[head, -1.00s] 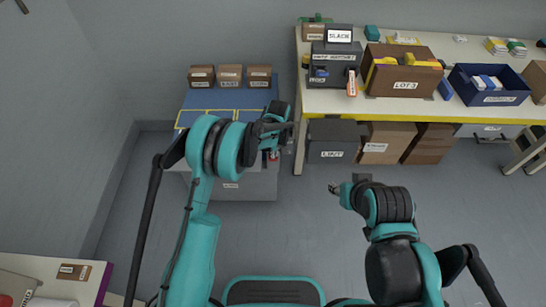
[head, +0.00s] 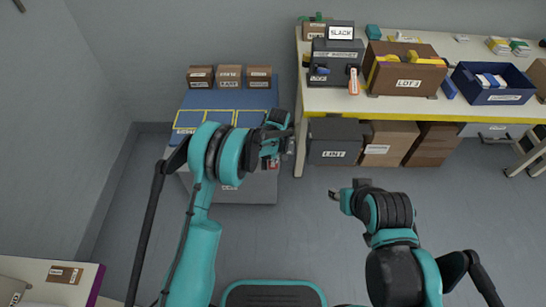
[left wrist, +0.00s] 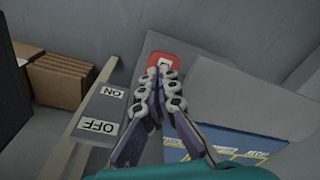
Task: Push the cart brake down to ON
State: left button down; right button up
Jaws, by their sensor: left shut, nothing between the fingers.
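The brake's red end piece (left wrist: 158,58) shows at the top middle of the left wrist view, with a small white patch on it. A grey plate (left wrist: 108,108) beside it carries the ON and OFF labels; the red piece lies nearer ON. My left gripper (left wrist: 163,72) is shut and empty, its fingertips at the red piece; whether they press on it I cannot tell. The cart (head: 236,190) is grey with a blue top. My right gripper (head: 335,195) is over the floor, its jaws too small to read.
Small brown boxes (head: 230,76) stand at the back of the cart's top. A workbench (head: 400,106) with bins stands to the right, with a grey LINT box (head: 333,142) and brown cartons (head: 389,144) under it. The floor in front of the cart is clear.

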pick_arm(q)
jog(key=shift+s+d+r, duration=0.25)
jog(key=shift+s+d, duration=0.15)
jog(key=shift+s, duration=0.25)
jog(key=shift+s+d+r, duration=0.2)
jog(key=shift+s+d, duration=0.2)
jog(key=shift+s, duration=0.2)
jog(key=shift+r, duration=0.1)
notch_tip(320, 180, up, 12)
jog(key=s, duration=0.1)
jog(key=shift+d, duration=0.3)
